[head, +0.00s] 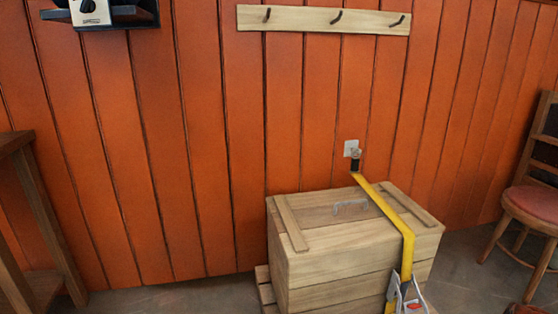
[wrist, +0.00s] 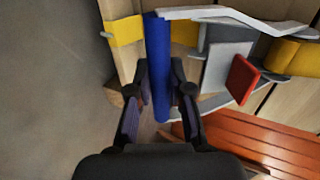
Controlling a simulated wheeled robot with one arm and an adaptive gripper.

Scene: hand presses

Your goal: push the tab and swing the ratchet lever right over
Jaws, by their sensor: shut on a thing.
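The ratchet lever ends in a blue grip bar (wrist: 158,60) in the wrist view. My gripper (wrist: 161,80) is shut on this bar, with one dark finger on each side. The red tab (wrist: 243,79) sits on the grey metal ratchet (wrist: 225,64) to the right of the bar. The yellow strap (wrist: 297,57) shows at the right and again behind the bar. In the head view the ratchet (head: 393,293) hangs on the crate's front at the bottom edge, partly cut off. My gripper does not show clearly there.
The wooden crate (head: 335,260) stands by the orange plank wall (head: 200,150), with the strap (head: 385,205) over its lid. A chair (head: 535,200) is at the right. A wooden table (head: 45,215) is at the left. Bare floor (wrist: 50,90) lies left of my gripper in the wrist view.

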